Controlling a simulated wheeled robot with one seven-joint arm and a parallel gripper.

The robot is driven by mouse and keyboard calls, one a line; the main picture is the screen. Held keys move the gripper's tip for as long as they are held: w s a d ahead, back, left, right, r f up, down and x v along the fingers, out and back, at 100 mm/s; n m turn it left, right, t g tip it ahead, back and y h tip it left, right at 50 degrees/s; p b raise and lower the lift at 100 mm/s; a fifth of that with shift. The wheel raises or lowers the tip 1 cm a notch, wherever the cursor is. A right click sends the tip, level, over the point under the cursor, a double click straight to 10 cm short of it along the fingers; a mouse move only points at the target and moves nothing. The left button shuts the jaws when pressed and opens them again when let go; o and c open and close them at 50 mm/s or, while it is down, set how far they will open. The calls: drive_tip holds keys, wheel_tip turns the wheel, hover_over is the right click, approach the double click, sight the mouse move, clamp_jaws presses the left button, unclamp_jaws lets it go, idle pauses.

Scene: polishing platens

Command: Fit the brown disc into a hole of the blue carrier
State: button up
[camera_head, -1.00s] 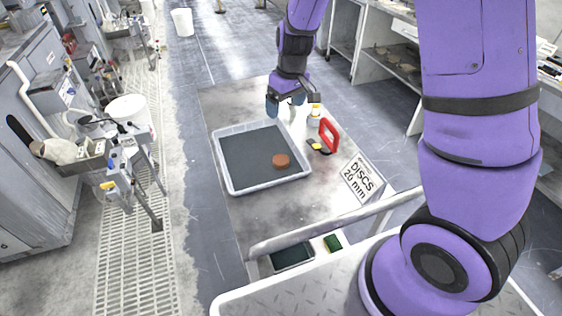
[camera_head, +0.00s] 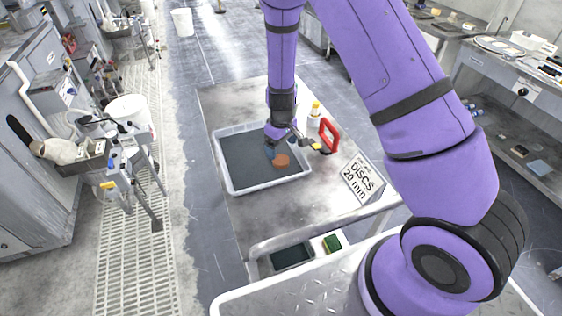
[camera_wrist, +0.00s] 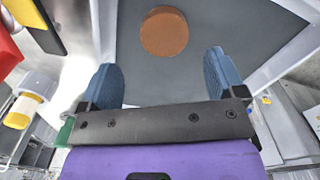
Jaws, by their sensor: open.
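The brown disc (camera_head: 282,160) lies flat on the dark floor of a shallow white-rimmed tray (camera_head: 232,190), near its right side. My gripper (camera_head: 272,150) is over the tray, just beside and above the disc. In the wrist view the disc (camera_wrist: 164,32) is whole and sits beyond my two blue fingertips (camera_wrist: 162,72), roughly centred between them. The fingers are wide apart with nothing between them. I see no blue carrier in these views.
A red handle-shaped tool (camera_head: 330,135), a yellow-capped bottle (camera_head: 314,115) and a "DISCS 20 min" sign (camera_head: 362,179) stand right of the tray on the metal table (camera_head: 255,215). A dark bin (camera_head: 292,256) and green sponge (camera_head: 332,243) are nearer me.

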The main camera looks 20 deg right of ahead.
sight(281, 159)
drive_tip(key=f, duration=0.4)
drive_tip(key=shift+s+a, duration=0.15)
drive_tip(key=shift+s, duration=0.25)
drive_tip(key=shift+f, duration=0.6)
drive_tip(key=shift+c, duration=0.5)
drive_tip(key=c, duration=1)
